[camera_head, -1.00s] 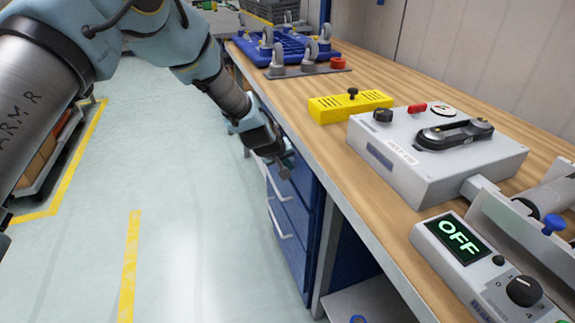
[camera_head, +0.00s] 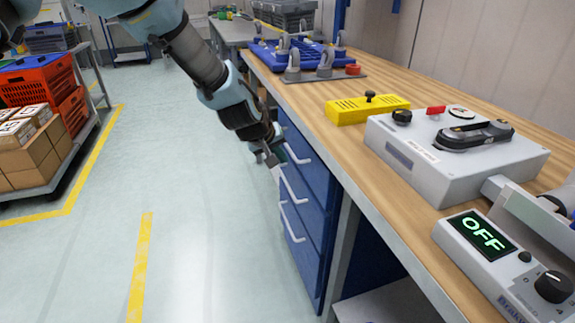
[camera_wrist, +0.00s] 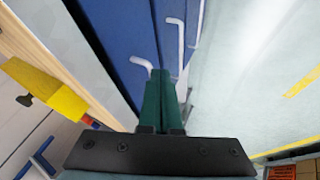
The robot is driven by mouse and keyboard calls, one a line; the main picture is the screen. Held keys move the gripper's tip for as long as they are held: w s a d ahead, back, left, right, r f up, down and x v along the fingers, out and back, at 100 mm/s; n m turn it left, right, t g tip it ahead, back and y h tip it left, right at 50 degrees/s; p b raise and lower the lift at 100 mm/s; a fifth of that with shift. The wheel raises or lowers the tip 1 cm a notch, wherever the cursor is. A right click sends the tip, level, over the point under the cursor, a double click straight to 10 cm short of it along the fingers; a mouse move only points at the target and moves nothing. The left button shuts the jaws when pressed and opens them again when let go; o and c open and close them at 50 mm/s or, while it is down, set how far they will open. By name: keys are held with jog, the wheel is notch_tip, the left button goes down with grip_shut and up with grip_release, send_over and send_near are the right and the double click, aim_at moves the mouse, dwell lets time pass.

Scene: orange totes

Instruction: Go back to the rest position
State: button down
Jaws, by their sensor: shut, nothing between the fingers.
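My gripper (camera_head: 267,157) hangs beside the front edge of the workbench, in front of the blue drawer cabinet (camera_head: 312,210). In the head view its fingers point down and are apart from the bench top. In the wrist view the two dark green fingers (camera_wrist: 162,98) lie together, with nothing held between them. The blue drawer fronts and white handles show beyond the fingertips there.
The wooden workbench (camera_head: 330,115) carries a yellow box (camera_head: 367,107), a grey device (camera_head: 455,150), a unit reading OFF (camera_head: 485,240) and a blue rack (camera_head: 290,55). A trolley with orange totes (camera_head: 38,78) and cardboard boxes stands left. The floor between is clear.

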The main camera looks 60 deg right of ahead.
jog(key=shift+a+r, duration=0.4)
jog(key=shift+r, duration=0.1)
jog(key=w+a+r+n+t+y+p, duration=0.1)
jog(key=w+a+r+n+y, duration=0.15)
jog(key=w+a, duration=1.05)
jog(key=w+a+r+n+t+y+p, duration=0.15)
jog(key=w+a+r, duration=0.25)
jog(key=w+a, duration=1)
jog(key=s+a+r+n+y, duration=0.1)
jog(key=s+a, duration=0.2)
jog(key=a, duration=0.8)
jog(key=s+a+r+n+y+p, duration=0.1)
jog(key=s+a, duration=0.2)
jog(key=a, duration=0.8)
jog(key=s+a+r+n+y+p, duration=0.1)
jog(key=s+a, duration=0.3)
jog(key=a, duration=0.7)
jog(key=shift+a+r+n+g, duration=0.35)
jog(key=shift+r+n, duration=0.15)
jog(key=shift+r, duration=0.05)
